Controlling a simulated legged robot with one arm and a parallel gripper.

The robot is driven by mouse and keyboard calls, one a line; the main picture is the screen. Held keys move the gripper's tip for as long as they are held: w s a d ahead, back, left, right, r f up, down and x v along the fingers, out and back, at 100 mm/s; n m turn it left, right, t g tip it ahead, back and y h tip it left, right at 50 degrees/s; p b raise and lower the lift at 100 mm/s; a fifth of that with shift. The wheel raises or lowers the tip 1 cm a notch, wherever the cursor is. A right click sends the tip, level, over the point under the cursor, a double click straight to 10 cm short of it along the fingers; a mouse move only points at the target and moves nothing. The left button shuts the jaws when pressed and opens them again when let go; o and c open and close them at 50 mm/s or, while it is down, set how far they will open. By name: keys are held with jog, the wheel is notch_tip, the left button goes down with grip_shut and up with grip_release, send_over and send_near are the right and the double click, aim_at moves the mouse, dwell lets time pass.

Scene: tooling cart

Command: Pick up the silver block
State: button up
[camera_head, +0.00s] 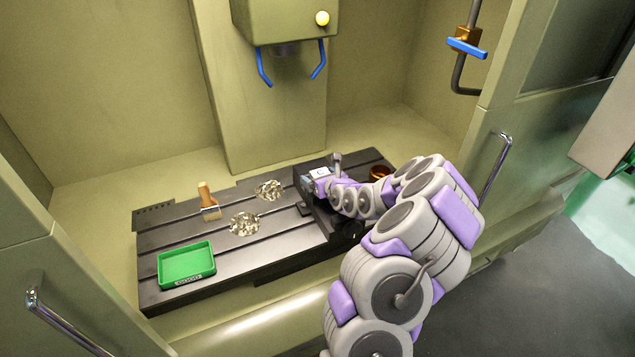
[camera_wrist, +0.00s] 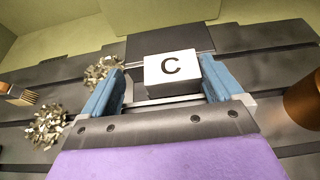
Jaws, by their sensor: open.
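The silver block (camera_wrist: 172,72) shows in the wrist view with a white face marked "C". It sits between the two blue fingers of my gripper (camera_wrist: 160,84), which are open on either side of it. A narrow gap shows at its left; at its right I cannot tell whether the finger touches. In the head view my gripper (camera_head: 318,174) is at the dark vise (camera_head: 312,196) on the machine table. The block is small there and partly hidden by my gripper.
A green tray (camera_head: 186,281) lies at the table's (camera_head: 215,238) front left. A brush (camera_head: 208,203) and two piles of metal shavings (camera_head: 244,224) (camera_head: 269,190) lie left of the vise. A brown round container (camera_head: 379,173) stands to the right. Blue nozzles (camera_head: 264,68) hang above.

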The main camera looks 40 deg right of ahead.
jog(key=shift+d+f, duration=0.1)
jog(key=shift+d, duration=0.65)
jog(key=shift+c, duration=0.3)
jog(key=shift+d+f, duration=0.1)
jog(key=shift+d, duration=0.25)
jog(key=c, duration=0.3)
jog(key=shift+a+r, duration=0.2)
jog(key=shift+a, duration=0.6)
jog(key=c, duration=0.6)
jog(key=shift+d, duration=0.1)
jog(key=shift+c, duration=1.3)
jog(key=shift+d+f, duration=0.1)
jog(key=shift+d, duration=0.4)
jog(key=shift+a+r, duration=0.1)
jog(key=shift+r, duration=0.5)
jog(key=r, duration=0.1)
jog(key=r+p, duration=0.1)
jog(key=shift+a+r, duration=0.25)
jog(key=shift+r, duration=0.05)
jog(key=s+d+r+p, duration=0.1)
jog(key=s+d, duration=0.3)
jog(key=s, duration=1.1)
jog(key=shift+s+d+r+p, duration=0.15)
jog(key=shift+s+d+p, duration=0.05)
jog(key=shift+p, duration=0.4)
